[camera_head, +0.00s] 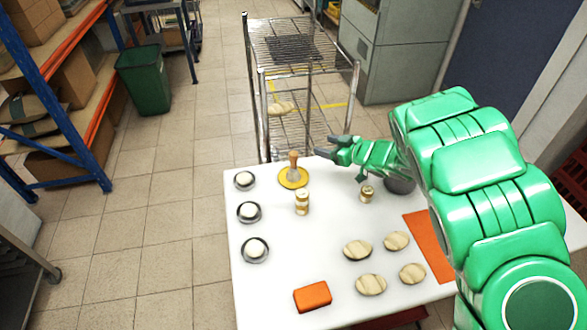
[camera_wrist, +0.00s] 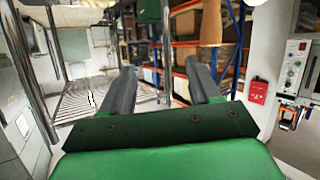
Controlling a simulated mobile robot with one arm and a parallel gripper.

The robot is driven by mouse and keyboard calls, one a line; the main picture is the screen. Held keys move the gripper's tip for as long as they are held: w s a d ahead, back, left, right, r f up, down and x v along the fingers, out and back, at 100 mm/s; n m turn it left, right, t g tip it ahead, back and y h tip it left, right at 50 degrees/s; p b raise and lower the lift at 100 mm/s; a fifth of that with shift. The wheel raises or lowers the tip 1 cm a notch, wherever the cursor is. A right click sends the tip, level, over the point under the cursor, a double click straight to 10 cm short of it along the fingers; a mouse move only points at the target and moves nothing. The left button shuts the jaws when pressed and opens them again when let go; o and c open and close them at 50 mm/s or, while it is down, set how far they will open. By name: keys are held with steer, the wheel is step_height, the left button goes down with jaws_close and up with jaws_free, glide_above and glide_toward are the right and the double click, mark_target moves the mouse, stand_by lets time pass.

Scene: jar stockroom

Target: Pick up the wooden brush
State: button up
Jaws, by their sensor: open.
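The wooden brush (camera_head: 293,161) appears to be the upright piece with a tan knobbed handle, standing on a round yellow disc (camera_head: 293,178) near the far edge of the white table. Its lower part is pale and small in the head view. My gripper (camera_head: 331,148) is to the right of the handle, apart from it, with its dark fingers pointing left toward it. In the wrist view the two fingers (camera_wrist: 161,82) are spread with nothing between them. A tan shape (camera_wrist: 211,22) at the top there may be the handle; I cannot tell.
Two small jars or stacks (camera_head: 302,202) (camera_head: 367,193) stand on the white table (camera_head: 300,250). Several white-filled dishes (camera_head: 249,212) line its left side. Pale oval pieces (camera_head: 370,285), an orange block (camera_head: 312,297) and an orange mat (camera_head: 428,240) lie nearer. A wire rack (camera_head: 300,75) stands behind.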

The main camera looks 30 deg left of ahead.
mark_target(297, 157)
steer(key=shift+s+a+f+n+g+y, duration=0.2)
steer(key=shift+s+a+f+g, duration=0.25)
steer(key=shift+s+a+f, duration=0.9)
steer(key=shift+s+a+f+n+g+y, duration=0.2)
steer(key=shift+s+a+g, duration=0.35)
steer(key=shift+a, duration=1.65)
steer(key=shift+s+a+f+n+g+y, duration=0.15)
steer(key=shift+s+a+f+g, duration=0.25)
steer(key=shift+s+a+f, duration=0.95)
steer(key=shift+w+a+r, duration=0.35)
steer(key=shift+a, duration=0.3)
steer(key=shift+c, duration=0.3)
jaws_close()
